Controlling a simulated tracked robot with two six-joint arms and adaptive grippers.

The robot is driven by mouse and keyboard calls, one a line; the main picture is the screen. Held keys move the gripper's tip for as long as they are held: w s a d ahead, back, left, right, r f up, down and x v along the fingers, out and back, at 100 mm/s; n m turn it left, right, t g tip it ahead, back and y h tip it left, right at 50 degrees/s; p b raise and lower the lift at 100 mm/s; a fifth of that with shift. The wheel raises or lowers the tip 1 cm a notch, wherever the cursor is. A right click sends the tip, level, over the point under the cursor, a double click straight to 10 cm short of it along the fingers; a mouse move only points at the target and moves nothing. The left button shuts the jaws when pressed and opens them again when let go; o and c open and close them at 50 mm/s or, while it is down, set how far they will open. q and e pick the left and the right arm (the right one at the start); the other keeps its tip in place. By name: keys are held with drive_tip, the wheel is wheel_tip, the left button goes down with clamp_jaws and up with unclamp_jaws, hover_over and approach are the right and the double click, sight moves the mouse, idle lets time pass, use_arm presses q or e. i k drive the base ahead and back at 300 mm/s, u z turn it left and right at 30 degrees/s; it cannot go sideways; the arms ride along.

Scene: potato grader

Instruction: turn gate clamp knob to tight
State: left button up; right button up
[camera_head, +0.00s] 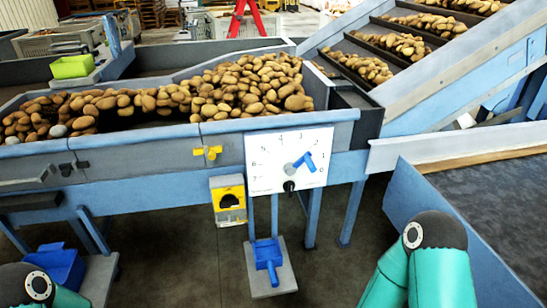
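A white dial plate (262,181) with numbers around it is on the front of the grader. A small black knob (289,186) sits at the plate's lower edge. No label shows which knob is the gate clamp knob, and no tight mark is readable. Only parts of my arms show at the bottom left and bottom right. Both grippers are out of view, away from these knobs.
Potatoes (250,85) fill the trough behind the wall. A yellow box (228,206) with a dark round opening hangs left of the plate. A blue pedal (268,254) stands on a grey base below. A blue-walled bin (440,215) is at the right. Dark floor lies between.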

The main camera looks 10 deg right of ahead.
sight(289, 186)
drive_tip(key=z, duration=1.15)
drive_tip(key=i, duration=0.15)
drive_tip(key=u, duration=2.75)
drive_tip(key=k, duration=1.3)
drive_tip(key=z, duration=1.05)
drive_tip(key=i, duration=1)
drive_tip(key=u, duration=0.05)
